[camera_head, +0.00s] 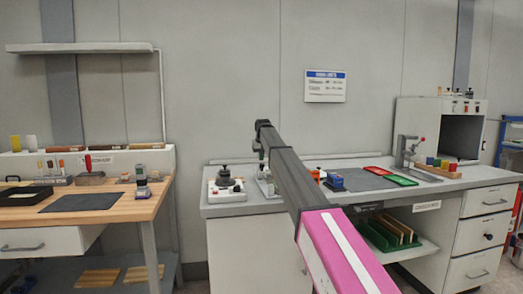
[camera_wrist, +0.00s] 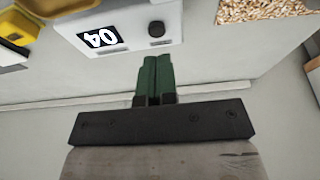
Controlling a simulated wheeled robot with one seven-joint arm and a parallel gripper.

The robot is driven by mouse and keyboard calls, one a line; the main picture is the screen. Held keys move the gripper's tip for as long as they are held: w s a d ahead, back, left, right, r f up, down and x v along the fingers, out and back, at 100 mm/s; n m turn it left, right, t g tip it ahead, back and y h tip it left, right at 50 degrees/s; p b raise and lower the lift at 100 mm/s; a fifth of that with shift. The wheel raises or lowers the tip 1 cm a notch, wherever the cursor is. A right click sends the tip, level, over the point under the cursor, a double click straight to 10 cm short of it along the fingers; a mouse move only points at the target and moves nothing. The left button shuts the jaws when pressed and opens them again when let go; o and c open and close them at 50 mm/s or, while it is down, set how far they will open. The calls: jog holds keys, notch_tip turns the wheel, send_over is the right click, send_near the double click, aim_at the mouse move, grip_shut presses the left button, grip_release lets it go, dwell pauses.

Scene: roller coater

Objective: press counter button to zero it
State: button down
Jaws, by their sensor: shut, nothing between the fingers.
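The counter (camera_wrist: 125,32) is a white box in the wrist view, with a black display (camera_wrist: 101,39) showing white digits, turned in this view, that look like a 0 and a 4. A round black button (camera_wrist: 156,29) sits on the same face, beside the display. My gripper (camera_wrist: 154,62) has dark green fingers pressed together with nothing between them. The fingertips appear just below the button in the picture, near the counter's edge; whether they touch it cannot be told. In the head view my arm hides the gripper, and I cannot make out the counter.
The wrist view also shows a yellow tray (camera_wrist: 62,7) and a speckled tan patch (camera_wrist: 262,9) near the counter. In the head view, a white device with a black knob (camera_head: 226,191) stands on the grey bench (camera_head: 455,183). A wooden bench (camera_head: 120,209) is at left.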

jog(key=shift+f, duration=1.7)
jog(key=shift+s+d+f, duration=0.1)
jog(key=shift+s+f, duration=0.05)
jog(key=shift+f, duration=0.95)
jog(key=shift+r, duration=0.6)
jog(key=w+a+v, duration=0.1)
jog(key=v, duration=1.3)
jog(key=shift+d+r, duration=0.2)
jog(key=shift+d, duration=0.1)
jog(key=shift+w, duration=0.1)
